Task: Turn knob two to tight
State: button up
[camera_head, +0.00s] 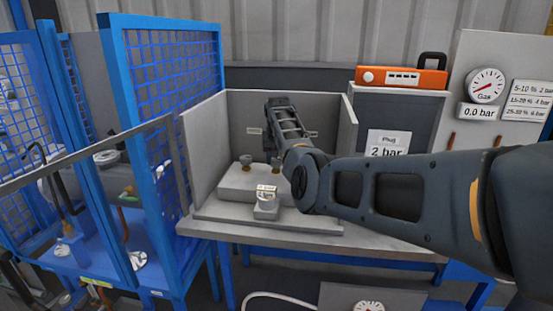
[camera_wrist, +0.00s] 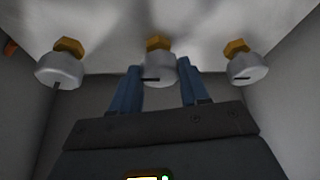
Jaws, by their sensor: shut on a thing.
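Three grey knobs on brass hex fittings hang in a row in the wrist view: a left knob (camera_wrist: 60,70), a middle knob (camera_wrist: 158,71) and a right knob (camera_wrist: 247,69). My gripper (camera_wrist: 160,70) is shut on the middle knob, one blue finger on each side. The middle knob's black mark lies about level, as does the right knob's; the left knob's mark points down in the picture. In the head view the left-hand knob (camera_head: 246,160) shows on the pale block (camera_head: 238,182); my arm hides part of the row.
A small gauge block (camera_head: 266,205) stands in front of the pale block. Grey side walls (camera_head: 205,150) enclose the bench on both sides. A blue mesh cage (camera_head: 172,90) stands left; an orange device (camera_head: 400,77) and a gas gauge (camera_head: 486,85) are at right.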

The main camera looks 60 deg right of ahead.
jog(key=o, duration=1.1)
jog(key=shift+c, duration=0.2)
jog(key=v, duration=0.7)
jog(key=shift+r, duration=0.4)
jog(key=shift+a, duration=0.15)
